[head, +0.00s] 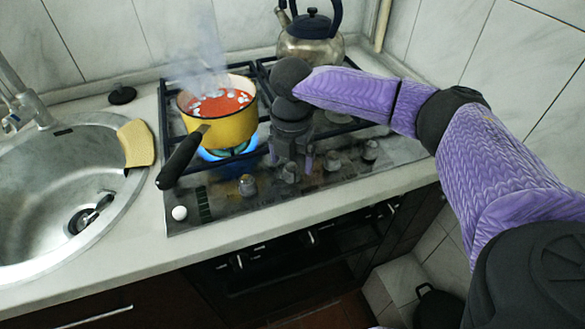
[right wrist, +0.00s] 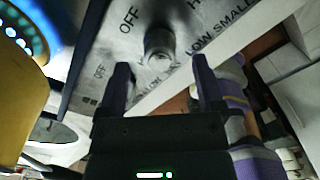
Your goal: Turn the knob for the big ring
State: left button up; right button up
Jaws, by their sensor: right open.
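The hob's front panel (head: 225,198) carries a row of several metal knobs, including the leftmost (head: 247,186) and the rightmost (head: 370,150). My right gripper (head: 291,164) points down over the panel, close to the second knob from the left (head: 290,175). In the right wrist view, my open right gripper (right wrist: 160,78) has a knob (right wrist: 160,42) ahead, between the lines of its fingers; I see no contact. The print around it reads "OFF", "LOW" and "SMALL"; part is cut off or hidden. The big ring cannot be told for sure. My left gripper is not in view.
A steaming yellow pot (head: 230,128) of red food stands over a blue flame (head: 228,152), its black handle (head: 180,160) jutting forward. A kettle (head: 312,45) stands behind.

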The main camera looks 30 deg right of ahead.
notch_tip(320, 180, down, 2)
jog(key=shift+f, duration=0.15)
